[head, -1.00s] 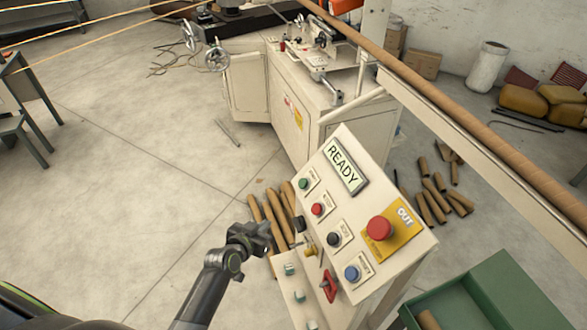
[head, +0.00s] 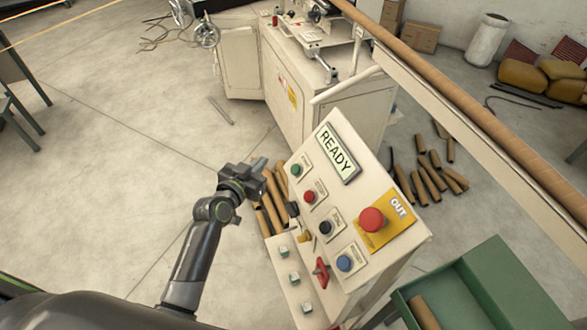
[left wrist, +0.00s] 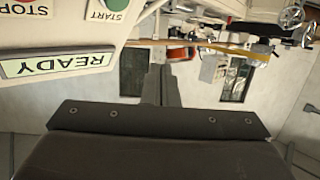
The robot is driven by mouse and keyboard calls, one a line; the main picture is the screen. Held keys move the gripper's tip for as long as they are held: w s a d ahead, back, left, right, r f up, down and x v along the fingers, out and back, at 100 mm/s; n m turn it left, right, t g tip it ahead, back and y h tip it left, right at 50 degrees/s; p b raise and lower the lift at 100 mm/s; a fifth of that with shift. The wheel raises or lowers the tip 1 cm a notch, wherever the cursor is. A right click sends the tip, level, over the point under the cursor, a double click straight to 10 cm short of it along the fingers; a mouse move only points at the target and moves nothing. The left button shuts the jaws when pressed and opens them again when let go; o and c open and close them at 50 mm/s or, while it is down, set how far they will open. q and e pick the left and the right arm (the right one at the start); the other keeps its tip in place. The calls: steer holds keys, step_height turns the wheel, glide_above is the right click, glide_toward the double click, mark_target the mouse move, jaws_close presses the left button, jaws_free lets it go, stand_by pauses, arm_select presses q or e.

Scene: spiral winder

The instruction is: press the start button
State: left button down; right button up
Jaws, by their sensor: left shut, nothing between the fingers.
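The start button is the green button (head: 296,170) at the upper left of the sloped control panel (head: 318,205), below the READY display (head: 334,152). In the left wrist view the green button (left wrist: 117,4) shows upside down at the top edge, with its START label. My left gripper (head: 262,164) is shut and empty, just left of the green button and apart from it in the head view. In the left wrist view its fingers (left wrist: 160,84) point away past the panel's edge. My right gripper is not in view.
A red button (head: 309,196), black button (head: 325,227), blue button (head: 344,263) and large red mushroom button (head: 372,219) sit close by on the panel. A red handle (head: 321,272) sticks out below. Cardboard tubes (head: 272,200) lie behind my gripper. A green bin (head: 470,290) stands right.

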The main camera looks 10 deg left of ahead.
mark_target(295, 170)
arm_select(q)
steer(key=w+d+f+b, duration=0.3)
steer(key=d+f+b, duration=0.1)
steer(key=d+f, duration=0.1)
steer(key=shift+w+d+f, duration=0.15)
steer(key=shift+w+f, duration=0.05)
steer(key=shift+w, duration=0.15)
stand_by(0.5)
steer(key=shift+f, duration=0.1)
stand_by(1.4)
steer(key=shift+w+d+f+b, duration=0.2)
steer(key=shift+d+b, duration=0.1)
steer(key=shift+b, duration=0.1)
steer(key=shift+w+d+f+b, duration=0.1)
steer(key=shift+d+f+b, duration=0.15)
steer(key=shift+b, duration=0.05)
stand_by(0.6)
steer(key=shift+a+r, duration=0.1)
stand_by(0.3)
steer(key=shift+s+a+r+p, duration=0.35)
steer(key=shift+a+r+p, duration=0.05)
steer(key=shift+a, duration=0.05)
steer(key=shift+r, duration=0.1)
